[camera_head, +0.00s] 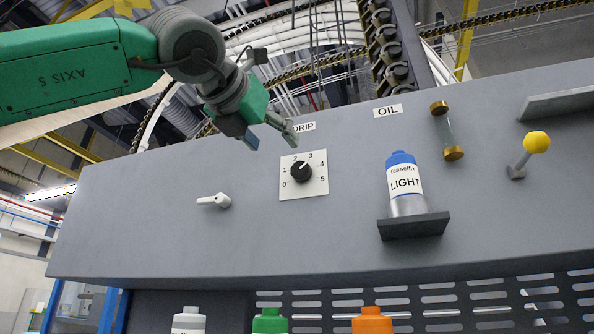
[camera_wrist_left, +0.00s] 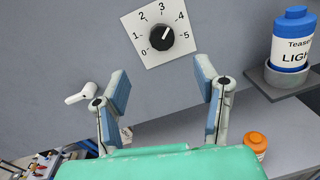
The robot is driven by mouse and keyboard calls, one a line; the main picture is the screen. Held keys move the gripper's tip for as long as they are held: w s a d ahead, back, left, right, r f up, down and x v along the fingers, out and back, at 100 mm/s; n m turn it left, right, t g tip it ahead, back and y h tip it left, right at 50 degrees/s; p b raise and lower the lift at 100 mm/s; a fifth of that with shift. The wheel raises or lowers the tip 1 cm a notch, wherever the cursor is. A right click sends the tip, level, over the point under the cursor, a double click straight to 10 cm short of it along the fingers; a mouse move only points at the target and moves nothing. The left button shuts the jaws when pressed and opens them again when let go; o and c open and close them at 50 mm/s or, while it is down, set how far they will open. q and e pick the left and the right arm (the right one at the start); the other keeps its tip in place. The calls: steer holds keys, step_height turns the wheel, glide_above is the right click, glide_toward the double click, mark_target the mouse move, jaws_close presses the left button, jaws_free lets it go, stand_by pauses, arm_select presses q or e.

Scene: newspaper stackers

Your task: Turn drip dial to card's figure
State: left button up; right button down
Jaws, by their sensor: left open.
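The drip dial is a black knob (camera_head: 301,172) on a square white plate (camera_head: 317,184) with figures 0 to 5, under a DRIP label (camera_head: 304,126). The knob also shows in the left wrist view (camera_wrist_left: 162,39). Its white mark points up and right, around 3 to 4; the exact setting is hard to tell. My left gripper (camera_head: 268,134) is open and empty, up and left of the dial. In the left wrist view its fingers (camera_wrist_left: 163,88) are spread below the plate, apart from the knob. I see no card in either view. My right gripper is out of view.
A blue-capped bottle labelled LIGHT (camera_head: 405,181) stands on a dark shelf (camera_head: 413,226) right of the dial. A white lever (camera_head: 214,201) is at its left. A yellow-knobbed lever (camera_head: 536,142) and a brass-ended sight tube (camera_head: 446,131) are farther right. Several bottles stand below.

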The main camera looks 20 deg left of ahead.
mark_target(299, 169)
arm_select(q)
steer(key=w+p, duration=0.1)
steer(key=w, duration=0.2)
steer(key=w+d+p, duration=0.1)
steer(key=w, duration=0.3)
steer(key=w+p, duration=0.1)
steer(key=w, duration=0.3)
steer(key=shift+d, duration=0.3)
steer(key=shift+w+p, duration=0.3)
steer(key=shift+w, duration=0.1)
steer(key=shift+s+a, duration=0.1)
